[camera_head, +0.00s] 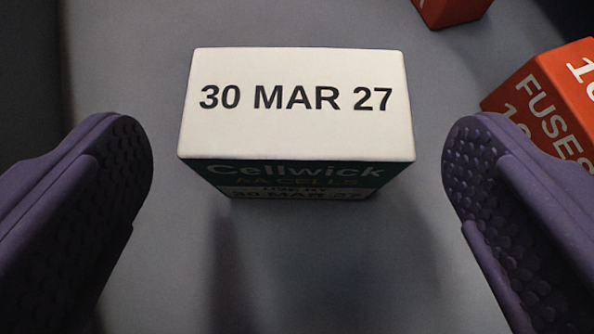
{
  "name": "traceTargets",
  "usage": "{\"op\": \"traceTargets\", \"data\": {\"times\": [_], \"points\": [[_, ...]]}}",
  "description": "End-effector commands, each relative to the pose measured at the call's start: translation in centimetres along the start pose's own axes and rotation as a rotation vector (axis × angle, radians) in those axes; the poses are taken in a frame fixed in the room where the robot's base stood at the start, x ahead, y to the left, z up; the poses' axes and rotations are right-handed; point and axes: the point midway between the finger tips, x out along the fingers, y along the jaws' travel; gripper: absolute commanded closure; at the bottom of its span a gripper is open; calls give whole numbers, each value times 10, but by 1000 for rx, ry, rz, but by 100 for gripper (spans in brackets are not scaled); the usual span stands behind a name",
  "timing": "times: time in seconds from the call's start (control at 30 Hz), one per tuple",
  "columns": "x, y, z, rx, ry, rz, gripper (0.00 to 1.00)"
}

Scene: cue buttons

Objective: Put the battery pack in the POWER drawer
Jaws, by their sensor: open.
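A box-shaped battery pack (295,130) stands upright on the grey surface. Its white top reads "30 MAR 27". Its dark green front reads "Cellwick", "AA CELLS" and a use-by date, partly in shadow. My gripper (298,165) is open, with one purple padded finger on each side of the pack. Both fingers are apart from it, and nothing is between them except the pack beyond. The POWER drawer is not in view.
An orange-red box marked "FUSES" (545,100) stands at the right, partly behind my right finger. Another orange-red box (450,10) is cut off at the top edge. The grey surface (300,270) in front of the pack is clear.

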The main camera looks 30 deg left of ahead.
Motion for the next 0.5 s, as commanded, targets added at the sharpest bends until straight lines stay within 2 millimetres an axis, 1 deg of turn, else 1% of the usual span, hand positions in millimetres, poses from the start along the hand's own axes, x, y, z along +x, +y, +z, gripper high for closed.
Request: {"op": "traceTargets", "data": {"times": [0.03,0.2,0.33,0.5], "points": [[-16,0,-4,2,-3,1,0],[-52,0,-3,2,-3,2,0],[-69,0,-2,0,-1,1,0],[-76,0,-1,0,0,0,0]]}}
